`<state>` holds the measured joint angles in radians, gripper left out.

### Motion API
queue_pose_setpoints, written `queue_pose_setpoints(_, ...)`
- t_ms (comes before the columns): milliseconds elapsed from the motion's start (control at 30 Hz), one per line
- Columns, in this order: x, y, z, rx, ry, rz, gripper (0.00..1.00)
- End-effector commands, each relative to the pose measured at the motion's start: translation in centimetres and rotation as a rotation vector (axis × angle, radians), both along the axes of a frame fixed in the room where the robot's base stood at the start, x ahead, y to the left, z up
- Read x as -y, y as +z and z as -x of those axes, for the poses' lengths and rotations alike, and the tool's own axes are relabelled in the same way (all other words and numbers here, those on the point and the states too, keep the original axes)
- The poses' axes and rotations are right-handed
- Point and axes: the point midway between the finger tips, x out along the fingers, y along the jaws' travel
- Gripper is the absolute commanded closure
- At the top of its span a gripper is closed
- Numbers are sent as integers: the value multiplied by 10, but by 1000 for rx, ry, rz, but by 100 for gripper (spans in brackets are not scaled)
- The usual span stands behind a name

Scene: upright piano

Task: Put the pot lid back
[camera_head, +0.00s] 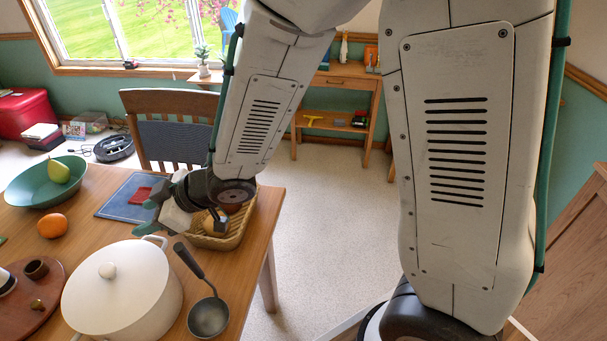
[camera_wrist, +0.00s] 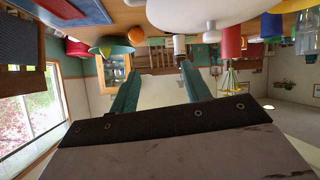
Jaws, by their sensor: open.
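The white pot (camera_head: 145,317) stands at the front left of the table. Its white lid (camera_head: 130,277), with a round knob on top, lies on it and looks level; I cannot tell how exactly it is seated. In the wrist view, which is upside down, the lid (camera_wrist: 185,14) shows at the top with its knob. My gripper (camera_head: 152,208) is above the table behind the pot, apart from it. Its two teal fingers (camera_wrist: 158,70) are spread with nothing between them.
A black ladle (camera_head: 209,316) lies right of the pot. A wicker basket (camera_head: 231,238) is below my wrist. An orange (camera_head: 52,226), a green bowl (camera_head: 30,192) with a pear, a blue mat (camera_head: 112,208) and a round wooden board (camera_head: 45,313) are also on the table.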

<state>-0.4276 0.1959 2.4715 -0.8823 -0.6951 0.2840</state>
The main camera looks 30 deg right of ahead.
Motion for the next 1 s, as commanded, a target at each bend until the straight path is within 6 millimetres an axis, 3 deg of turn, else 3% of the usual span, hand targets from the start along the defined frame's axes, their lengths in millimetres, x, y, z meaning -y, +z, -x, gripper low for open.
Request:
queue_pose_setpoints(33,32,20,-18,26,-118,62,52)
queue_pose_setpoints(100,81,39,-33,21,-290,155,52)
queue_pose_setpoints(200,152,63,-31,-34,-521,268,52)
queue_pose_setpoints(333,233,90,5,-177,-782,375,52)
queue_pose_setpoints(433,277,104,54,-338,-938,419,52)
queue_pose_setpoints(533,301,114,112,-518,-1037,435,52)
queue_pose_setpoints(700,307,126,192,-767,-1086,425,52)
queue_pose_setpoints(833,303,131,223,-866,-1079,417,52)
queue_pose_setpoints(1000,302,132,232,-898,-1073,418,52)
